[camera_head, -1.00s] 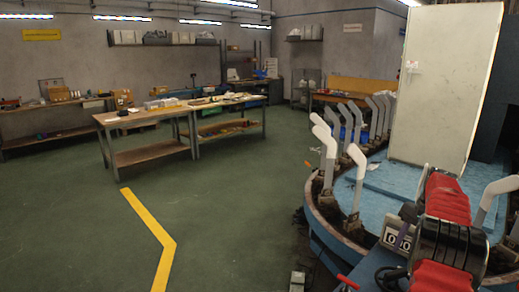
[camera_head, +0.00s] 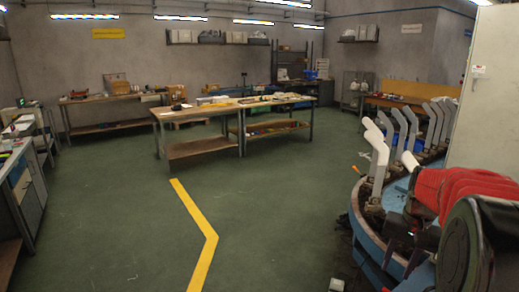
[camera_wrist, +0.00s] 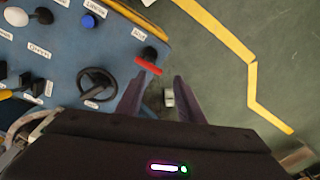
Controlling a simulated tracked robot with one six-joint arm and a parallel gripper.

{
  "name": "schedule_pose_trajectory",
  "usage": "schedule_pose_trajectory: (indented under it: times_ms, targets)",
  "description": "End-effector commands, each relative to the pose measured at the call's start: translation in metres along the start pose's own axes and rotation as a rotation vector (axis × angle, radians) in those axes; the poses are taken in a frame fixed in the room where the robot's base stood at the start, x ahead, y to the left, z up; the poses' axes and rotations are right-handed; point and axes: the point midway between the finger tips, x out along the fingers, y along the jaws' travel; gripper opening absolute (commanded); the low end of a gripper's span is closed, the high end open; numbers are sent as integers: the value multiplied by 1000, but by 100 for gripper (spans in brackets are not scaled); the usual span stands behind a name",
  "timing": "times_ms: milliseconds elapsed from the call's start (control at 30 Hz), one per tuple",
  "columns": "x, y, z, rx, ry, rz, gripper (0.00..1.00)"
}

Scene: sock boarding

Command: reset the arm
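My gripper (camera_wrist: 158,97) shows in the wrist view. Its two fingers stand apart with a gap between them and nothing held. Green floor and a small pale box (camera_wrist: 169,97) show beyond the gap. In the head view my arm, red and black, is at the lower right, and the fingers cannot be made out there.
In the wrist view a blue control panel (camera_wrist: 60,68) with knobs, a black handwheel (camera_wrist: 97,87) and a red lever (camera_wrist: 148,66) lies left of the fingers. The head view shows white sock forms (camera_head: 376,150) on a round machine at right, workbenches (camera_head: 198,148) behind, and open green floor.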

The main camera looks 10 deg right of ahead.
Motion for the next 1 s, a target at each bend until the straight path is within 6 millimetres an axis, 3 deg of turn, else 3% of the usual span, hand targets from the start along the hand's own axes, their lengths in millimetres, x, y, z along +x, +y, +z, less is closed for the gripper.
schedule_pose_trajectory:
  times_ms: [400, 1000]
  targets:
    - [-19, -50, 99, -231, 95, 4, 34]
    - [-24, -82, 237, -511, 222, -30, 34]
